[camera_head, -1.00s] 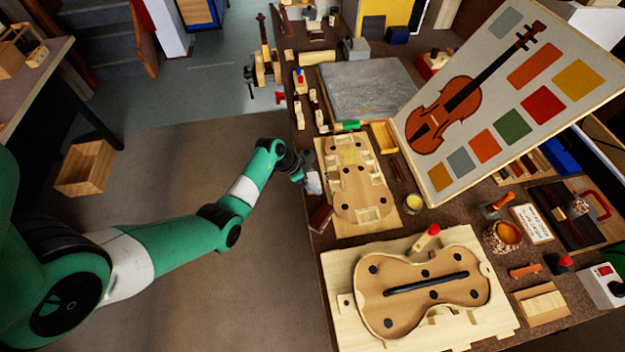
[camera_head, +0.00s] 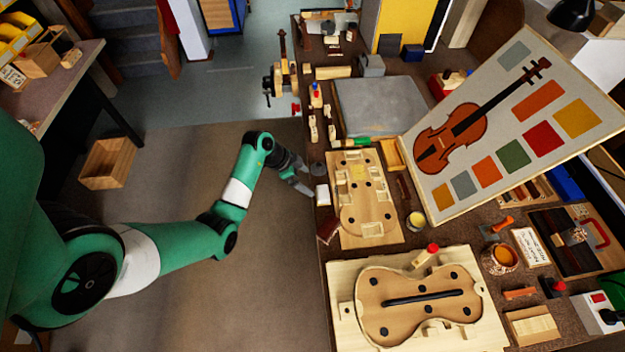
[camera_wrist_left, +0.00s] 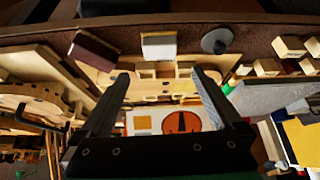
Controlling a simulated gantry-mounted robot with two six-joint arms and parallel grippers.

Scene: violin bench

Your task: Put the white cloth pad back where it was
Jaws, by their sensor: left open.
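The white cloth pad (camera_head: 322,194) lies on the bench's left edge strip, between a grey round piece (camera_head: 317,169) and a dark red block (camera_head: 327,228). My left gripper (camera_head: 307,191) is just left of the pad, over the bench edge. In the left wrist view its jaws (camera_wrist_left: 160,76) are spread apart with nothing between them, and the pad is apart from them. My right gripper is not in view.
A wooden mould board (camera_head: 345,225) lies just right of the pad. A violin body form on a pale board (camera_head: 340,300) lies nearer. A grey slab (camera_head: 380,105) and a tilted violin chart (camera_head: 480,165) stand beyond.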

